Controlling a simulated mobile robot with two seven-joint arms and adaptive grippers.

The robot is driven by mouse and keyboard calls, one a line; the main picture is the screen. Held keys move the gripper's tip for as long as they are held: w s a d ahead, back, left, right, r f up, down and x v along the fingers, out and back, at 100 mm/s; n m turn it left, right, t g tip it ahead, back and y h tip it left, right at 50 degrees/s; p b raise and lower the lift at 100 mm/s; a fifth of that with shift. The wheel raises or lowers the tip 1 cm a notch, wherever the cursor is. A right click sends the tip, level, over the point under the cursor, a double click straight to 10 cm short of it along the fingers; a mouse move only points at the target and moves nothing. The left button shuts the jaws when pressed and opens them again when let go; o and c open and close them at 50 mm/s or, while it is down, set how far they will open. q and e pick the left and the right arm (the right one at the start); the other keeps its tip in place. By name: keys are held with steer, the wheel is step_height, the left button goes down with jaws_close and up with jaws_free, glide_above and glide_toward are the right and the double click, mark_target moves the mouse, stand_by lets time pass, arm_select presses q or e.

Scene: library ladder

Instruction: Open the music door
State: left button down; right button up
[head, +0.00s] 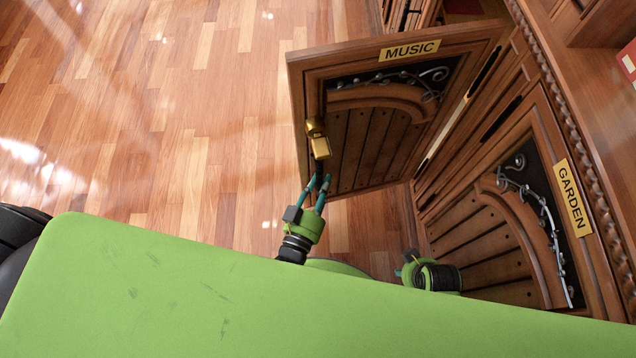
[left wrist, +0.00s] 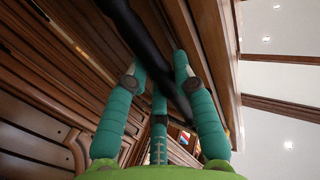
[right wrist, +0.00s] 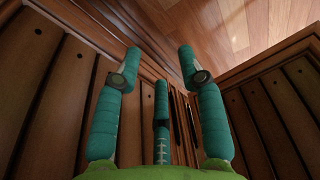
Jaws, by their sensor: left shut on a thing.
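The wooden music door (head: 370,140), with its "MUSIC" plate (head: 409,50), stands swung out from the cabinet over the floor. Its gold handle (head: 318,143) is near the free edge. My left gripper (head: 321,184) is at the lower end of this handle and shut on it. In the left wrist view a dark bar (left wrist: 127,28) runs between the teal fingers (left wrist: 155,85); the exact contact is hard to see. My right gripper (right wrist: 158,65) is open and empty in the right wrist view. In the head view its fingers are mostly hidden, low beside the garden door.
The garden door (head: 480,240), with its "GARDEN" plate (head: 571,198), is closed at the right. The cabinet's carved ledge (head: 570,130) runs along the right. The wooden floor (head: 170,120) to the left is clear.

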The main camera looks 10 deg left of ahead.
arm_select(q)
steer(key=shift+w+d+r, duration=0.1)
steer(key=shift+d, duration=0.2)
steer(key=c, duration=1)
jaws_free()
steer(key=shift+a, duration=0.1)
steer(key=s+a, duration=0.2)
steer(key=s, duration=1)
